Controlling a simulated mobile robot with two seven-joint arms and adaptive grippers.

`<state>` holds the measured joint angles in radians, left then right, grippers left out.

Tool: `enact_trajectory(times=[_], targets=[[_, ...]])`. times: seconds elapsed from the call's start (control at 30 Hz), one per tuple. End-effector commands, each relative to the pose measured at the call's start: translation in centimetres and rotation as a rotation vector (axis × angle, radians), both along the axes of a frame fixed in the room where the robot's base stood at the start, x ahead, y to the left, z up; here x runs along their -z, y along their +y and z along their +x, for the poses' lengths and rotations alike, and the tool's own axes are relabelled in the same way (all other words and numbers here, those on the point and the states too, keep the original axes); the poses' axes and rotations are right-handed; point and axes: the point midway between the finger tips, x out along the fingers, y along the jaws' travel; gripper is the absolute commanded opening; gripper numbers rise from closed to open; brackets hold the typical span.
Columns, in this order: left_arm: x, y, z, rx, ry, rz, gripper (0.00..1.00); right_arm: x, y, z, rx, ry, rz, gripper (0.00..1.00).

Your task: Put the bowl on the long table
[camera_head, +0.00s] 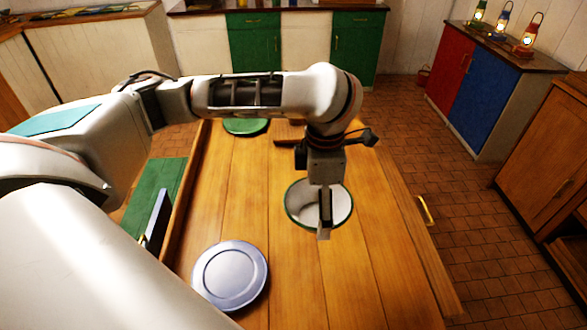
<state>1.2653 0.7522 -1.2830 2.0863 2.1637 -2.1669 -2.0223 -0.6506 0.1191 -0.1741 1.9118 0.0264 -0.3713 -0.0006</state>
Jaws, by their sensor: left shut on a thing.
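The bowl (299,206) is white with a dark green rim and is over the middle of the long wooden table (377,262). My left gripper (324,232) comes down from above and is shut on the bowl, with its fingers in front of the bowl's inside. Whether the bowl touches the table top or hangs just above it I cannot tell. My right gripper is not in view.
A pale blue-grey plate (230,275) lies near the table's left edge. A green plate (246,126) and a brown board (288,132) are at the far end, partly behind my arm. The table's right side is clear. A green bench (161,184) stands at left.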

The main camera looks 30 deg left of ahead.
Motion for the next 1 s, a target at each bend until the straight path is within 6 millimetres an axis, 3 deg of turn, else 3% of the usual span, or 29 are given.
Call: enact_trajectory(times=[0.17,0.7,1.0], targets=[[1.4,0.0,-0.1,-0.001,0.004,-0.001,0.67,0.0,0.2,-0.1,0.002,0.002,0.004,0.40],[13.8,0.0,-0.2,-0.002,0.006,-0.001,0.67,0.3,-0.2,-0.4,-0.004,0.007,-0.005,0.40],[16.7,0.0,-0.1,-0.001,0.001,-0.001,0.67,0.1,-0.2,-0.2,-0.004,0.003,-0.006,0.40]])
